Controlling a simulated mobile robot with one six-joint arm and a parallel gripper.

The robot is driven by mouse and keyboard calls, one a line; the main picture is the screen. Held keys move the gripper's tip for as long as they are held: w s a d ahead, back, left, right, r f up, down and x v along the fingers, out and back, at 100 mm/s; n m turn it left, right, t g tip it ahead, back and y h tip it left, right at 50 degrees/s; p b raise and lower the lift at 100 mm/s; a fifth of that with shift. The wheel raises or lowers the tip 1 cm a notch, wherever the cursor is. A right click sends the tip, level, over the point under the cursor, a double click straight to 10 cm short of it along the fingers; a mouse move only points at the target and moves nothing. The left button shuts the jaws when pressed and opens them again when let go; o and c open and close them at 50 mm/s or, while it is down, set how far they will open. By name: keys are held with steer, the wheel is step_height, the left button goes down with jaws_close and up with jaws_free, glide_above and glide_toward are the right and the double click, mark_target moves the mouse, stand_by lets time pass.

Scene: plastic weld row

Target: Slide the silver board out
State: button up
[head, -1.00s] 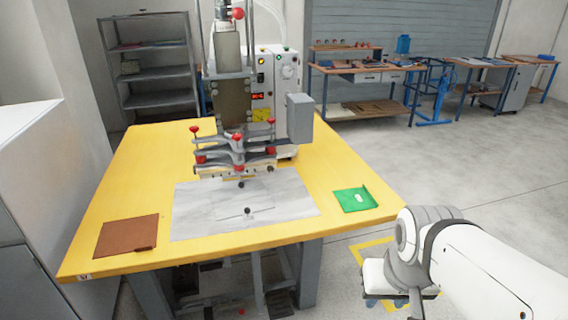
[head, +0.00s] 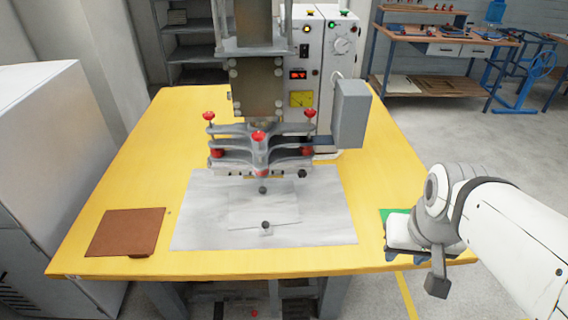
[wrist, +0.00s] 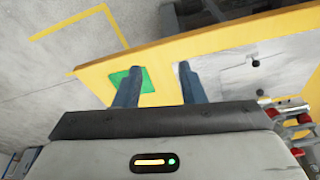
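The silver board (head: 280,207) is a thin pale grey plate with a black knob (head: 266,225) near its front edge. It lies flat on a larger grey sheet (head: 330,225) in front of the press, and its rear edge is near the press head. A second dark knob shows at its back. In the wrist view the board (wrist: 238,76) is right of my fingers, partly hidden. My gripper (wrist: 158,82) is open and empty, its fingers apart. In the head view it is at the table's front right, well right of the board.
The press (head: 258,90) with red knobs and its control box (head: 318,60) stand behind the board. A brown pad (head: 125,232) lies front left on the yellow table (head: 165,150). A green pad (head: 392,213) is partly hidden by my gripper.

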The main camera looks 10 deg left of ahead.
steer(key=shift+o, duration=0.3)
steer(key=shift+d, duration=0.1)
steer(key=shift+o, duration=0.8)
steer(key=shift+w+a, duration=0.2)
steer(key=o, duration=0.6)
steer(key=w+a+f, duration=0.1)
steer(key=w+a, duration=0.2)
steer(key=w+a+f+n+t+y, duration=0.1)
steer(key=w+a, duration=0.2)
steer(key=a, duration=0.1)
steer(key=w+a+f+y+p, duration=0.1)
steer(key=w+a, duration=0.2)
steer(key=shift+w+a+f+n, duration=0.1)
steer(key=shift+a+f+n, duration=0.05)
steer(key=shift+a+n, duration=0.15)
steer(key=n+t+p, duration=0.1)
steer(key=t+p, duration=0.1)
steer(key=t, duration=0.2)
glide_toward(266, 224)
steer(key=x, duration=0.2)
steer(key=shift+b+x, duration=2.4)
steer(key=shift+x, duration=2.35)
